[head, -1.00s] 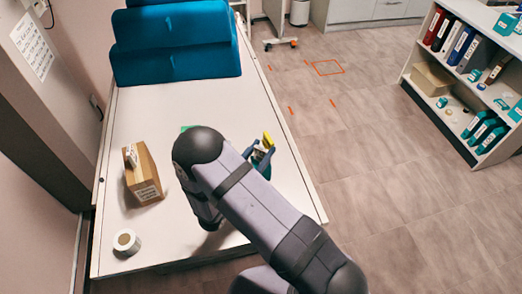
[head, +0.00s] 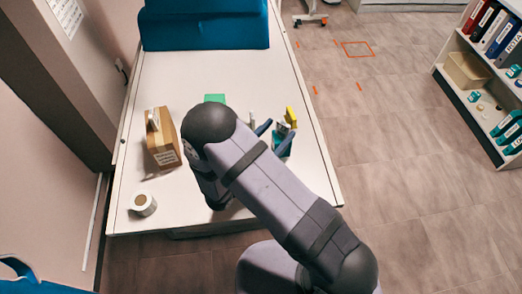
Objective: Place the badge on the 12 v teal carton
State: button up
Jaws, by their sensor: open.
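My gripper (head: 273,135) is over the right part of the white table, its two blue fingers apart, largely hidden behind my arm. A teal carton (head: 280,151) is beside the right finger and partly covered by it; its label cannot be read. A small yellow item (head: 291,117) stands just beyond the fingers, and a small white upright item (head: 252,118) is left of them. A flat green thing (head: 214,98) lies behind my arm's elbow. I cannot make out which thing, if any, is the badge.
A brown cardboard box (head: 163,142) and a white tape roll (head: 143,204) are on the left of the table (head: 165,85). A blue padded block (head: 205,28) fills its far end. A shelf (head: 460,62) with binders and teal boxes stands right. The floor between is clear.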

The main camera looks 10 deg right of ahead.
jog(key=b+v, duration=0.2)
jog(key=v, duration=0.6)
jog(key=shift+s+a+b, duration=0.15)
jog(key=shift+b, duration=0.15)
jog(key=w+a+f+n+g+y+b, duration=0.2)
jog(key=w+a+n+y, duration=0.15)
jog(key=w+y, duration=0.75)
jog(key=s+d+n+g+y+p, duration=0.1)
jog(key=s+d+g, duration=0.4)
jog(key=s, duration=0.7)
jog(key=s+d+r+n+g+p, duration=0.1)
jog(key=s+d+n+g, duration=0.3)
jog(key=s+d, duration=0.3)
jog(key=s+g, duration=0.1)
jog(key=s, duration=0.4)
jog(key=shift+s+r+g+y, duration=0.2)
jog(key=shift+s+g+y, duration=0.1)
jog(key=shift+g+y, duration=0.1)
